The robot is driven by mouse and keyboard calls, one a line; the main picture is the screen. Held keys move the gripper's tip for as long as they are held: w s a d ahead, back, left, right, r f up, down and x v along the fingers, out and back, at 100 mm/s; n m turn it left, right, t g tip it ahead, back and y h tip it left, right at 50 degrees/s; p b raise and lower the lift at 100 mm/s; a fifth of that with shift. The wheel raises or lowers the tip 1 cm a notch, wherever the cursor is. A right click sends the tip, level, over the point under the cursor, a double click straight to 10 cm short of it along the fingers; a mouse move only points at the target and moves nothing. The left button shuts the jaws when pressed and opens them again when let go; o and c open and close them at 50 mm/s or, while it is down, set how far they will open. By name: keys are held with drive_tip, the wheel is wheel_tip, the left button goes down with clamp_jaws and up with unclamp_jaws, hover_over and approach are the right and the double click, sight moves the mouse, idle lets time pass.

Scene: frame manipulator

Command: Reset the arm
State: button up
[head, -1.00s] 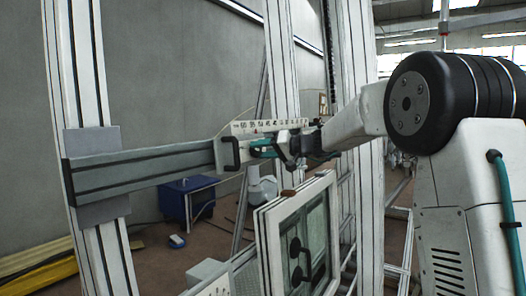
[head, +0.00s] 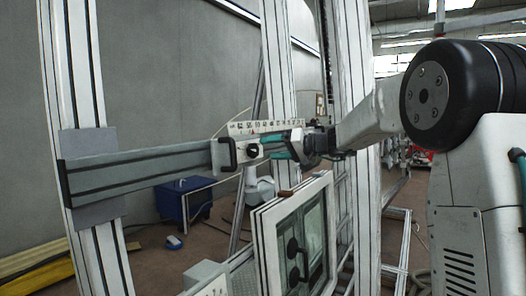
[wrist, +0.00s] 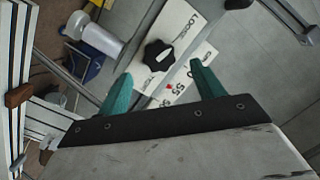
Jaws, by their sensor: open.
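My gripper (head: 282,146) shows in the head view at the right end of the horizontal grey rail, just right of the black knob (head: 252,150). In the wrist view its two teal fingers (wrist: 163,88) are spread apart with nothing between them. The black star-shaped knob (wrist: 157,55) is beyond the fingertips, apart from them. It sits on a white plate (wrist: 180,22) with printed lettering and numbers. In the head view, my arm reaches in from the right.
The grey rail (head: 150,167) runs left to a white upright post (head: 86,110). A small framed window (head: 262,230) stands below my gripper, and white uprights (head: 352,80) stand close behind my arm. A blue cabinet (head: 185,199) is on the floor behind.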

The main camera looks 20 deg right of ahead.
drive_tip(key=v, duration=0.2)
drive_tip(key=shift+s+d, duration=0.25)
idle(0.3)
drive_tip(key=s+a+f+m+g+h, duration=0.2)
drive_tip(key=s+a+f+g, duration=0.15)
drive_tip(key=s+f, duration=0.45)
drive_tip(key=s+a+f+m+g+h, duration=0.1)
drive_tip(key=s+a+f+g, duration=0.3)
drive_tip(key=s, duration=0.5)
drive_tip(key=s+f+n+g+h, duration=0.1)
drive_tip(key=s+f+h, duration=0.3)
drive_tip(key=s, duration=1)
drive_tip(key=s+f+n+g+h, duration=0.1)
drive_tip(key=s+f+h, duration=0.3)
drive_tip(key=s, duration=1.1)
drive_tip(key=shift+f+n+g, duration=0.3)
drive_tip(key=shift+g, duration=0.15)
